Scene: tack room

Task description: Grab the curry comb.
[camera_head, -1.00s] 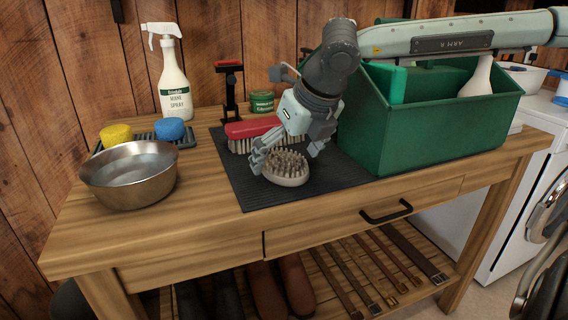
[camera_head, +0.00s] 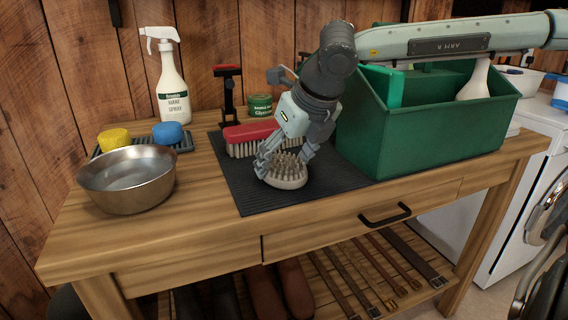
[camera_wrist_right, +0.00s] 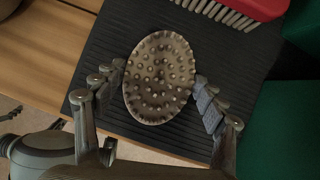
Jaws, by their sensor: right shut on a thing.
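The curry comb (camera_head: 287,180) is oval and pale, with a face of blunt nubs turned up. It lies on the black ribbed mat (camera_head: 240,188) on the wooden table. In the right wrist view, the comb (camera_wrist_right: 160,78) sits between the fingers of my right gripper (camera_wrist_right: 161,80). In the head view, my right gripper (camera_head: 281,164) reaches down over the comb and is shut on its sides, hiding part of it. No clear gap shows between the comb and the mat. My left gripper is not in view.
A red-backed brush (camera_head: 250,132) lies just behind the comb. A green tote (camera_head: 430,135) stands close on the right. A metal bowl (camera_head: 128,180), sponges and a spray bottle (camera_head: 172,90) are on the left. The front of the mat is clear.

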